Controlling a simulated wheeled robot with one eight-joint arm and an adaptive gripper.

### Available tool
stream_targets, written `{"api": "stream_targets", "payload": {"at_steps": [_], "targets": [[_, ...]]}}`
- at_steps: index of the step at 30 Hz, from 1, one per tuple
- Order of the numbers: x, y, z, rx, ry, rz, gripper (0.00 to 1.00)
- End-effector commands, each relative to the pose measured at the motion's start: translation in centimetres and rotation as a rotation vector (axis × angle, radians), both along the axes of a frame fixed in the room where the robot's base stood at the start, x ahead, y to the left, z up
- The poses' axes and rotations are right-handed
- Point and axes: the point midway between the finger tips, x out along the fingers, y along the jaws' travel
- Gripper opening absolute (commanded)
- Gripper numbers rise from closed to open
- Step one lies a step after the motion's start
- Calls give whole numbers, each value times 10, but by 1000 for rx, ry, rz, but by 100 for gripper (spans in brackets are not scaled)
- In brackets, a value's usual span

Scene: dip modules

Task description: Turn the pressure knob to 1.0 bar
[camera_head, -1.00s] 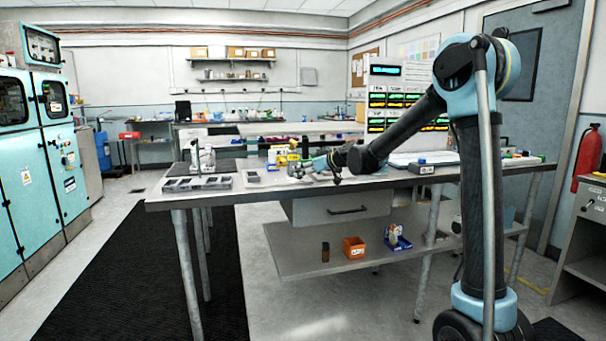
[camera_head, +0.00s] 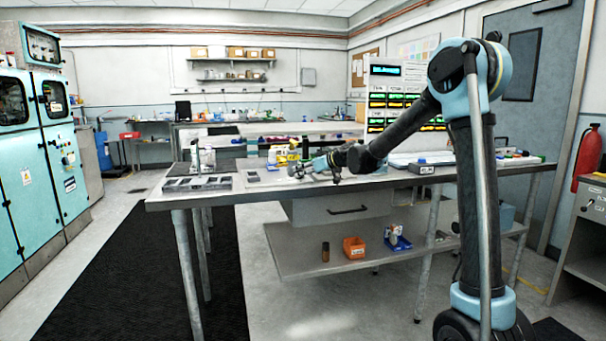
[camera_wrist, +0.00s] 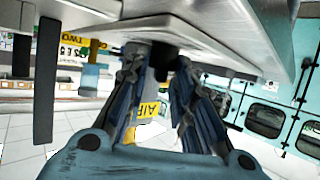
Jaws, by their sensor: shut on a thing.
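My gripper (camera_head: 298,170) is low over the grey workbench (camera_head: 235,200) in the head view, next to small equipment. In the wrist view the two dark fingers of my gripper (camera_wrist: 162,68) close around a small dark knob (camera_wrist: 163,58) under the edge of a pale grey unit (camera_wrist: 215,30). The knob is mostly hidden by the fingers, and its scale and pointer do not show. A yellow label reading AIR (camera_wrist: 150,110) shows between the fingers. No pressure reading can be made out.
A grey tray (camera_head: 197,184) lies at the bench's left end. Yellow and white items (camera_head: 282,154) stand behind my gripper. A rack with lit displays (camera_head: 395,98) stands at the back right. A dark bar (camera_wrist: 45,80) hangs at the left in the wrist view.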

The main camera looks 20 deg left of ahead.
Motion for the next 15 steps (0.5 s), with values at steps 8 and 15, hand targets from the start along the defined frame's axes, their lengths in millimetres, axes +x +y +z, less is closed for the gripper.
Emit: {"api": "stream_targets", "payload": {"at_steps": [8,15], "targets": [[3,-2,1,3,-4,53,0],[3,-2,1,3,-5,51,37]]}}
